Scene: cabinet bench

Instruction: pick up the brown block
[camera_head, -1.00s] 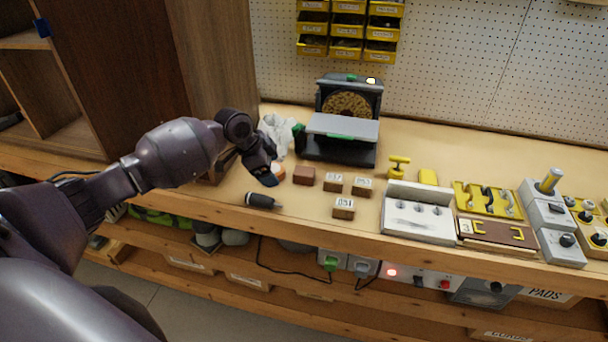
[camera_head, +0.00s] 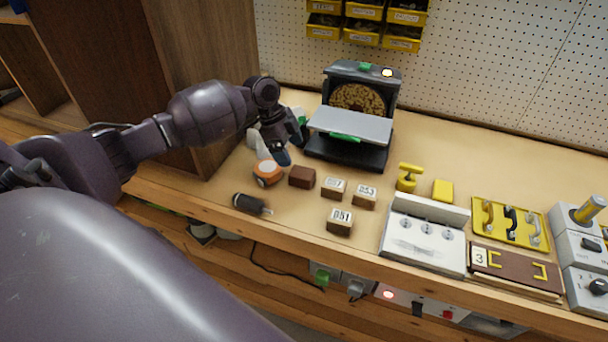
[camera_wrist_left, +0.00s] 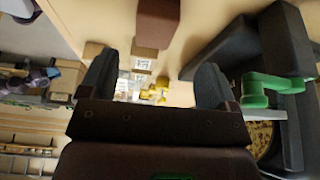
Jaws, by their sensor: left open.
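The plain brown block (camera_head: 302,177) lies on the bench, right of a round orange-and-white object and left of several number-labelled blocks. My left gripper (camera_head: 284,157) is above the bench, just behind and left of the brown block in the head view, apart from it. In the left wrist view the brown block (camera_wrist_left: 158,24) shows at the top centre, beyond the open, empty fingers of my left gripper (camera_wrist_left: 155,82). My right gripper is not in view.
The orange-and-white object (camera_head: 267,172) and a dark cylindrical tool (camera_head: 250,204) lie close by. The labelled block 051 (camera_head: 340,221) sits in front right. A black machine with a grey shelf (camera_head: 350,126) stands behind. A wooden cabinet (camera_head: 205,75) stands at left.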

